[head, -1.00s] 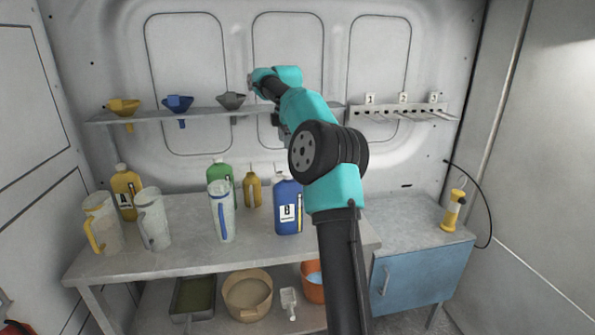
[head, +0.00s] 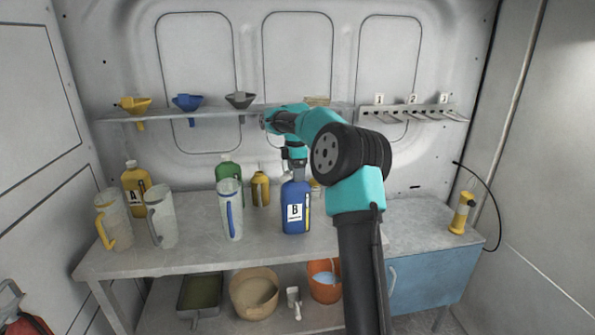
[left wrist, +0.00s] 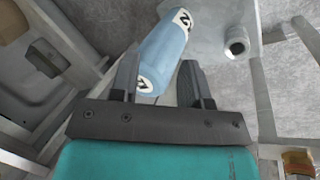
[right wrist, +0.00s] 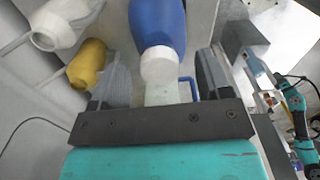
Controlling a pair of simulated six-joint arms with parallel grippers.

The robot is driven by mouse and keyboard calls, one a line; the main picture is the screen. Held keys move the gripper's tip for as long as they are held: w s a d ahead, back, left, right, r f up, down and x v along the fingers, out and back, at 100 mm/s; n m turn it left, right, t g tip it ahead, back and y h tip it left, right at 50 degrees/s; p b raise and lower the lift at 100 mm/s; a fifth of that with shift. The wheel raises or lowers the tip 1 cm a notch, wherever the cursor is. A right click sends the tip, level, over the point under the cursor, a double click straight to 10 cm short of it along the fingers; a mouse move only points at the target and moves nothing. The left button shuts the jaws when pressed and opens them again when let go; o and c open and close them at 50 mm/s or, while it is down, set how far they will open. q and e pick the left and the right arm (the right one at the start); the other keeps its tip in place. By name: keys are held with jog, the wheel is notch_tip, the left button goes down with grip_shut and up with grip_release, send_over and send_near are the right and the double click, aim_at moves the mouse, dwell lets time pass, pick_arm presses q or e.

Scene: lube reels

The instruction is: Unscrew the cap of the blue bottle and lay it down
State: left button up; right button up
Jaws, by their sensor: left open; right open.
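The blue bottle (head: 295,210) with a "B" label stands upright on the workbench. Its white cap (right wrist: 159,68) shows in the right wrist view, on the bottle's neck. My right gripper (head: 297,166) is open at the top of the bottle and hides the cap in the head view. In the right wrist view the cap is between the two spread fingers, with space visible on both sides. My left gripper (left wrist: 159,72) is open in the left wrist view. A pale blue cylinder with round labels (left wrist: 164,48) appears beyond and between its fingers; I cannot tell whether they touch.
Clear jugs (head: 162,216) and a yellow bottle (head: 137,190) stand to the left on the workbench (head: 190,256). A green bottle (head: 229,169) and a small yellow bottle (head: 260,188) are behind. Funnels (head: 187,102) sit on the shelf. The bench front has bare room.

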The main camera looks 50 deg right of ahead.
jog(key=shift+c, duration=0.5)
jog(key=c, duration=0.9)
jog(key=n, duration=0.3)
jog(key=shift+n, duration=1.1)
jog(key=n, duration=0.3)
jog(key=shift+n, duration=1.1)
jog(key=shift+f, duration=0.1)
